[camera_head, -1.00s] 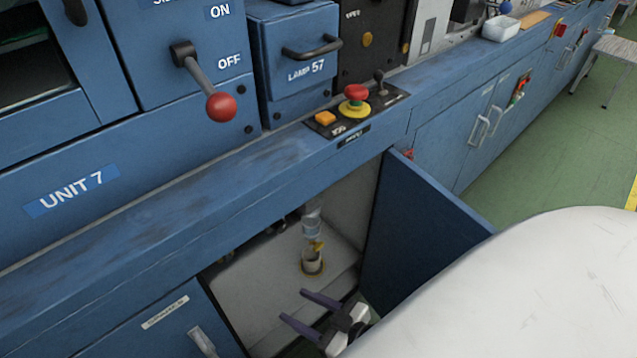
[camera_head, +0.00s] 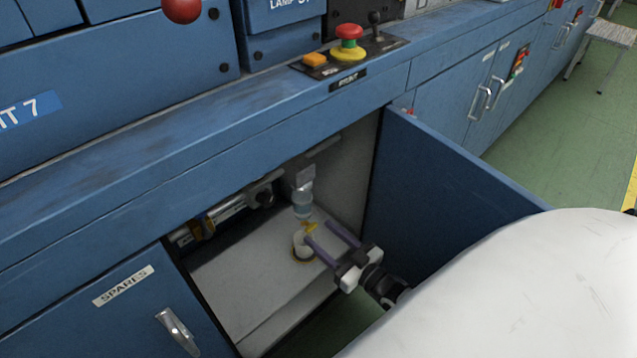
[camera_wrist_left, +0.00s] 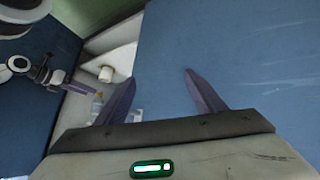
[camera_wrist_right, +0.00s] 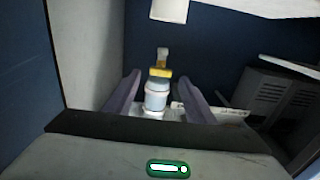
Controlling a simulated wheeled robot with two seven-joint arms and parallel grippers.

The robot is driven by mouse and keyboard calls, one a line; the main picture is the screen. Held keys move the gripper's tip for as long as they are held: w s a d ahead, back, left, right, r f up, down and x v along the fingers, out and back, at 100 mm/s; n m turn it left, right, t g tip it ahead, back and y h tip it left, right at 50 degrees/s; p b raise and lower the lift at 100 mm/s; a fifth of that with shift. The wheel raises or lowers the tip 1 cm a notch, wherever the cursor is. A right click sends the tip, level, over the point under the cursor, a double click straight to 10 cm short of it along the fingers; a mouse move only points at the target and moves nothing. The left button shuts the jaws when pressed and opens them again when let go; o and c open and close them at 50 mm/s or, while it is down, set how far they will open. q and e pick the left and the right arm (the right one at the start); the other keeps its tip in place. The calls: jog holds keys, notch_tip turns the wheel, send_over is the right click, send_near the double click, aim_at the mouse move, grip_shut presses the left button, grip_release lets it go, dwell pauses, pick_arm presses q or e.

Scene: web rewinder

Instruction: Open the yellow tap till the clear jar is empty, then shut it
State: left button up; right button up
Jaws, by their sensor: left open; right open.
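The clear jar (camera_head: 303,204) hangs inside the open cabinet, and the yellow tap (camera_head: 310,228) is below it. A pale cup (camera_head: 301,246) stands under the tap on the cabinet floor. My right gripper (camera_head: 318,231) is open in front of the tap. In the right wrist view the picture is upside down. There the tap (camera_wrist_right: 160,72) and jar (camera_wrist_right: 156,98) appear between the open fingers; I cannot tell if they touch. The jar looks pale bluish, its liquid level unclear. My left gripper (camera_wrist_left: 158,80) is open and empty, outside the head view.
The open blue cabinet door (camera_head: 440,190) stands right of my right gripper. Pipes and fittings (camera_head: 225,212) line the cabinet's upper left. The worktop edge (camera_head: 230,160) overhangs the opening. The cabinet floor (camera_head: 245,270) left of the cup is clear.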

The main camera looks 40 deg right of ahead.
aim_at(309, 226)
jog(key=shift+w+a, duration=0.1)
jog(key=shift+w, duration=1.05)
jog(key=c, duration=1)
jog(key=shift+c, duration=0.2)
